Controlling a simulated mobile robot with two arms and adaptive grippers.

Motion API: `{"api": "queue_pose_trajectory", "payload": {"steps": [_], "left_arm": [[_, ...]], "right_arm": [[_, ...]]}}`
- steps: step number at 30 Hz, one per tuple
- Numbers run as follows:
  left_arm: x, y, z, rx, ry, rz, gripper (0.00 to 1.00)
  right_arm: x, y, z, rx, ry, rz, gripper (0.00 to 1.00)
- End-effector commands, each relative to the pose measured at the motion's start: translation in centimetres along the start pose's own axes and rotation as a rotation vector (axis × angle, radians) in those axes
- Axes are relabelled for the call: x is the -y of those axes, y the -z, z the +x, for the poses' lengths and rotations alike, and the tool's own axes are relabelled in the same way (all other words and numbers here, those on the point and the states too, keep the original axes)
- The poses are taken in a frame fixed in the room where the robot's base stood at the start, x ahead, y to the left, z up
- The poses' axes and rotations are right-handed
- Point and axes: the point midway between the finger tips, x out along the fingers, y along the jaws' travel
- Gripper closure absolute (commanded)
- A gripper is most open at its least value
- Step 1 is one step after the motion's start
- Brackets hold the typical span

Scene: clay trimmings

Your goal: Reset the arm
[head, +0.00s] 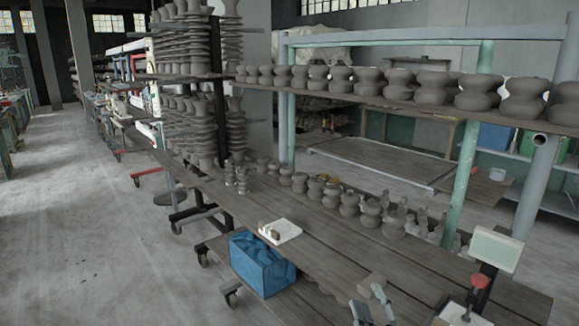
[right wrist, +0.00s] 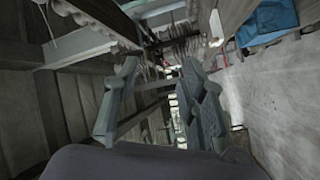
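My right gripper (head: 367,297) shows at the bottom of the head view, over the near edge of the wooden bench (head: 330,255). In the right wrist view its two fingers (right wrist: 160,66) stand wide apart with nothing between them. It is open and empty, apart from the clay pieces. A white slab (head: 289,233) lies on the bench with small brown-grey clay pieces (head: 274,234) on its left part. My left gripper is not in view.
Rows of dark clay pots (head: 349,203) stand along the bench and on the shelf above. A blue bag (head: 262,266) sits on the lower shelf. A small screen (head: 497,249) and a red knob (head: 480,281) are at right. The concrete floor (head: 110,240) at left is clear.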

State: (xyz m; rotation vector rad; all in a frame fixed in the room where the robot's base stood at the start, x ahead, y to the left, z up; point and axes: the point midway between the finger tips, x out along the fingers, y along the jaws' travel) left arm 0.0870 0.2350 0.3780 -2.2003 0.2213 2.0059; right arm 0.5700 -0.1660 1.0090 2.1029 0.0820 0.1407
Motion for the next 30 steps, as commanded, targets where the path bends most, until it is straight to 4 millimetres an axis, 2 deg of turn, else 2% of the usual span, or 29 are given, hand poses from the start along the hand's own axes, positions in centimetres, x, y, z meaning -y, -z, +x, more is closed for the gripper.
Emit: {"api": "queue_pose_trajectory", "payload": {"steps": [1,3,7,12,21,23,30], "left_arm": [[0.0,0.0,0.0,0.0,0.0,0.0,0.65],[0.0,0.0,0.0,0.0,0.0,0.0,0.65],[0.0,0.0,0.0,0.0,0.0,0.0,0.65],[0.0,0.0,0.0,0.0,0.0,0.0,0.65],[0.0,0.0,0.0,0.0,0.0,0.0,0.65],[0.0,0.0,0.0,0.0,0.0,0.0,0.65],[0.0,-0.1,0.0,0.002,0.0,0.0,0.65]], "right_arm": [[1.7,-2.6,-2.2,0.13,0.056,0.117,0.62],[4.2,-5.9,-5.6,0.315,0.142,0.272,0.62],[8.7,-9.6,-12.6,0.606,0.299,0.487,0.62],[12.4,-11.0,-20.0,0.852,0.456,0.646,0.62],[15.5,-10.2,-29.9,1.136,0.667,0.798,0.62],[15.8,-9.8,-31.8,1.184,0.706,0.822,0.62],[21.1,-12.8,-30.8,1.206,0.724,0.812,0.62]]}}
